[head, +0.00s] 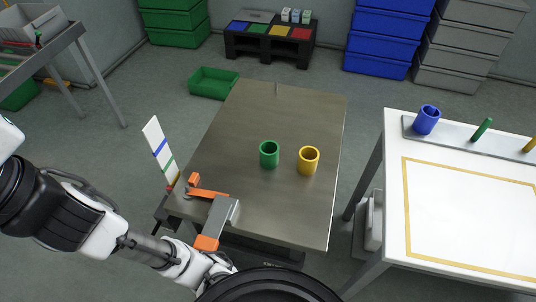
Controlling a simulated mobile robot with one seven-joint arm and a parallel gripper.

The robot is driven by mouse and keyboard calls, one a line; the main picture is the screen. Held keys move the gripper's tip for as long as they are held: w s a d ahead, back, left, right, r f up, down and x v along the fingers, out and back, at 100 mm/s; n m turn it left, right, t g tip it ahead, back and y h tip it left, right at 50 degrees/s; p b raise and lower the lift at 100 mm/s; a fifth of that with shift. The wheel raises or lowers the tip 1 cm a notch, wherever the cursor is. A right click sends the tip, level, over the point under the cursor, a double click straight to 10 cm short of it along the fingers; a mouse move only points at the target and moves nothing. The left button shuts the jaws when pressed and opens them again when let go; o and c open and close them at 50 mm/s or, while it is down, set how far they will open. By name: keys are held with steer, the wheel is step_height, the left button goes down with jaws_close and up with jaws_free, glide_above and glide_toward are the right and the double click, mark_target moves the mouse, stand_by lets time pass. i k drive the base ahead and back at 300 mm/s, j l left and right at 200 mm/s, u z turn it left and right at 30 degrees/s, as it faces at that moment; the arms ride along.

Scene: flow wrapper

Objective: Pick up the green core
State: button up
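The green core (269,154) is an upright hollow cylinder with an open top. It stands on the brown-grey table (255,205) in the middle of the head view. My arm enters from the left. The grey and orange parts at its end appear to be my gripper (200,212), over the table's near left corner. Its orange ends look spread apart with nothing between them. It is apart from the core, to the left of it and nearer to me. Part of the wrist is hard to make out.
A yellow core (308,161) stands close to the right of the green one. A striped white strip (158,149) rises at the table's left edge. A white table (468,218) at right holds a blue core (426,120) and a green peg (482,129). The table's far half is clear.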

mark_target(269, 150)
steer(key=z, duration=1.35)
steer(key=u, duration=1.35)
steer(key=i+j+z, duration=0.1)
steer(key=j+z, duration=0.15)
steer(key=j, duration=0.25)
steer(key=j+z, duration=0.25)
steer(key=j, duration=0.25)
steer(key=i, duration=0.05)
